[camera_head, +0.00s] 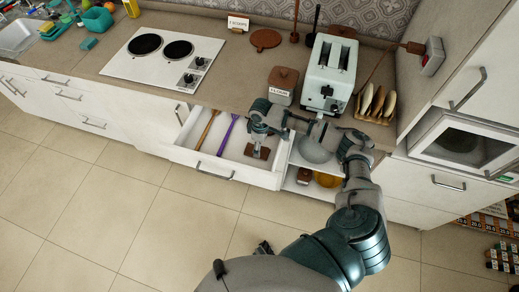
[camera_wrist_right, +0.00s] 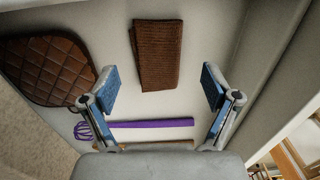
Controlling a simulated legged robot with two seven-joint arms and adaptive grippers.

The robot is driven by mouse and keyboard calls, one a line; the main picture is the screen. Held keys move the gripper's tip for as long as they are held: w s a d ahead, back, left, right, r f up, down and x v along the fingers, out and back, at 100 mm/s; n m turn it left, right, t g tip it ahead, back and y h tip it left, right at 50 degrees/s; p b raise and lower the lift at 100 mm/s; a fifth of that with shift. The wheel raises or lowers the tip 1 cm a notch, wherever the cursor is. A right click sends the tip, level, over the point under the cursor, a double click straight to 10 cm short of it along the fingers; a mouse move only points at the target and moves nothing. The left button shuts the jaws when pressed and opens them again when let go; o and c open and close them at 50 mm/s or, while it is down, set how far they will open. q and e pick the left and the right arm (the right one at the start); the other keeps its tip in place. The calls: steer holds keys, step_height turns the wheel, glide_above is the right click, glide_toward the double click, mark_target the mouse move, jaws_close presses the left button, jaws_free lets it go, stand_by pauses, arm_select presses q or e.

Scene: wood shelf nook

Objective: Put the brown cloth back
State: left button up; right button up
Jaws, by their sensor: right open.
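The brown cloth (camera_head: 264,153) lies folded in the open drawer (camera_head: 212,168), toward its right end. In the right wrist view the cloth (camera_wrist_right: 157,54) is a ribbed brown rectangle on the pale drawer floor. My right gripper (camera_head: 257,142) hangs over the drawer above the cloth and partly hides it in the head view. In the right wrist view its blue-padded fingers (camera_wrist_right: 160,88) are spread wide and empty, with the cloth lying beyond and between them.
A purple whisk (camera_head: 228,135) and a wooden utensil (camera_head: 207,130) lie in the drawer. A brown quilted pad (camera_wrist_right: 45,70) shows at the left of the wrist view. A flour canister (camera_head: 282,86), toaster (camera_head: 329,75) and bread rack (camera_head: 375,110) stand on the counter nearby.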

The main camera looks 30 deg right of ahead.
mark_target(261, 150)
arm_select(q)
steer(key=shift+s+a+f+p, duration=0.2)
steer(key=shift+s+f, duration=0.15)
steer(key=shift+s, duration=0.15)
steer(key=shift+s+a+f+p, duration=0.15)
steer(key=shift+s+f, duration=0.15)
steer(key=shift+s, duration=0.15)
arm_select(e)
step_height(261, 150, up, 8)
steer(key=shift+f, duration=0.15)
arm_select(q)
steer(key=shift+d+r, duration=0.1)
steer(key=shift+d, duration=0.05)
arm_select(e)
steer(key=shift+d+f, duration=0.1)
steer(key=shift+d, duration=0.05)
